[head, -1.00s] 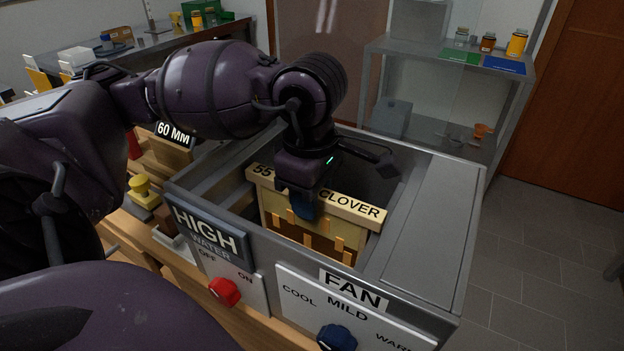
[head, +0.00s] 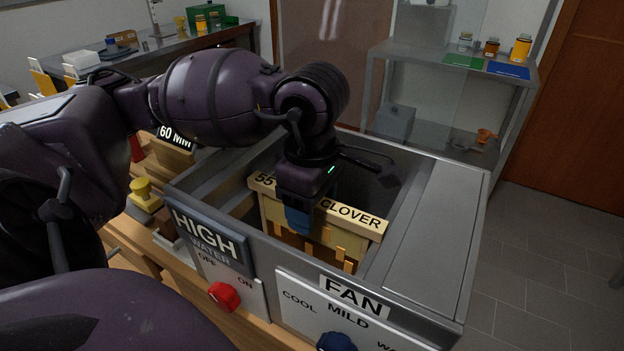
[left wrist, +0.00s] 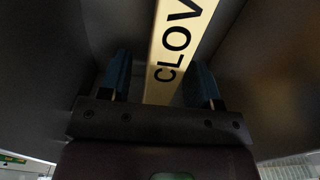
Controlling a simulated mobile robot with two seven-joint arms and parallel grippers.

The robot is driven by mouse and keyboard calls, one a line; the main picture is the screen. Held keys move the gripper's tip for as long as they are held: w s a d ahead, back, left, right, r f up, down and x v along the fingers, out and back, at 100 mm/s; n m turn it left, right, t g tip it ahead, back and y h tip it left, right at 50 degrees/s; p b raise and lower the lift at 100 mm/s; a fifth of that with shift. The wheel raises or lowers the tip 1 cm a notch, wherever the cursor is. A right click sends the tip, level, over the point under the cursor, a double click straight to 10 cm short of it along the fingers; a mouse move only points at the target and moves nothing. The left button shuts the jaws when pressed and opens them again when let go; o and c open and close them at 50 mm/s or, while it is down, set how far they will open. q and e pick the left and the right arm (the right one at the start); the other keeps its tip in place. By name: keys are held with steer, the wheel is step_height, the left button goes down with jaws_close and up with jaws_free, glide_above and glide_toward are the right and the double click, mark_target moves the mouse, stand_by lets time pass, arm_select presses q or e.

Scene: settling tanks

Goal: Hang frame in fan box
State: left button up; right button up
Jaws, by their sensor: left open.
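The frame (head: 346,236) hangs upright inside the grey fan box (head: 432,225), its cream top bar marked "55" and "CLOVER". Cream comb and brown patches show below the bar. My left gripper (head: 300,215) is over the bar, left of "CLOVER", with one blue finger in front of it. In the left wrist view the top bar (left wrist: 178,48) runs between the two spread fingers of my left gripper (left wrist: 160,80), with gaps beside it. The far finger is hidden in the head view. The frame's lower end is hidden by the box wall. My right gripper is out of view.
The box front carries a "HIGH WATER" plate (head: 209,238), a red knob (head: 223,297) and a "FAN" label (head: 354,297). A "60 MM" block (head: 172,150) stands left of the box. A metal shelf (head: 450,80) with jars stands behind; floor is free at right.

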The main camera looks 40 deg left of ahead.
arm_select(q)
step_height(320, 180, up, 10)
steer(key=shift+r+p, duration=0.1)
steer(key=shift+p, duration=0.9)
steer(key=shift+r, duration=0.3)
